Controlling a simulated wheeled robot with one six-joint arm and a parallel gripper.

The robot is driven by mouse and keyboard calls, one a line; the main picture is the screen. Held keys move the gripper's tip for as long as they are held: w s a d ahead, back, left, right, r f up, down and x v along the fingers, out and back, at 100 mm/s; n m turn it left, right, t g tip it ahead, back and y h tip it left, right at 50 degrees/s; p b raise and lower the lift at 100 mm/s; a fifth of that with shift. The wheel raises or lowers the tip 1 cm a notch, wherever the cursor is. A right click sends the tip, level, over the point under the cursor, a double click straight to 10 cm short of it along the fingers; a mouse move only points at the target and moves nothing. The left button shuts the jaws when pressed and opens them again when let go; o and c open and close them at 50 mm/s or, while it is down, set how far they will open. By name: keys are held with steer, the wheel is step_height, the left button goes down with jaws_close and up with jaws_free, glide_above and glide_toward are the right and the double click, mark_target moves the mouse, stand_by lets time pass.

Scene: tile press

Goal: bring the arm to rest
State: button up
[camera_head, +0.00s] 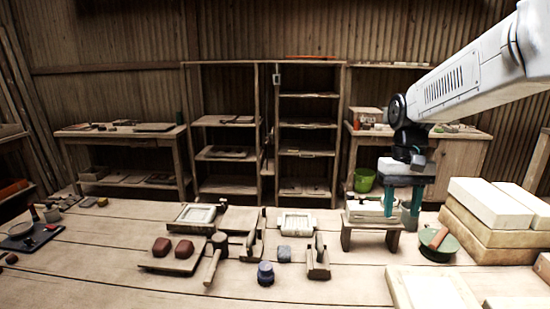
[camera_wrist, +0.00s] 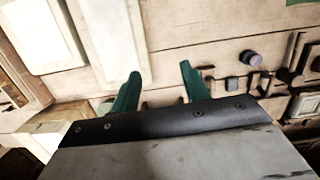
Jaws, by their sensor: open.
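My gripper (camera_head: 402,202) hangs at the end of my white arm on the right side of the head view, with its teal fingers pointing down. The fingers are apart with nothing seen between them. In the head view they overlap a small wooden stand (camera_head: 372,226) that bears a pale block; whether they touch it I cannot tell. In the wrist view both fingers of my gripper (camera_wrist: 160,80) show apart above the wooden table (camera_wrist: 190,25).
Large pale blocks (camera_head: 492,210) are stacked at the right, beside a green round piece (camera_head: 437,240). Shelves (camera_head: 228,121) stand behind.

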steer(key=s+a+t, duration=0.2)
steer(key=s+t, duration=0.1)
steer(key=s, duration=2.5)
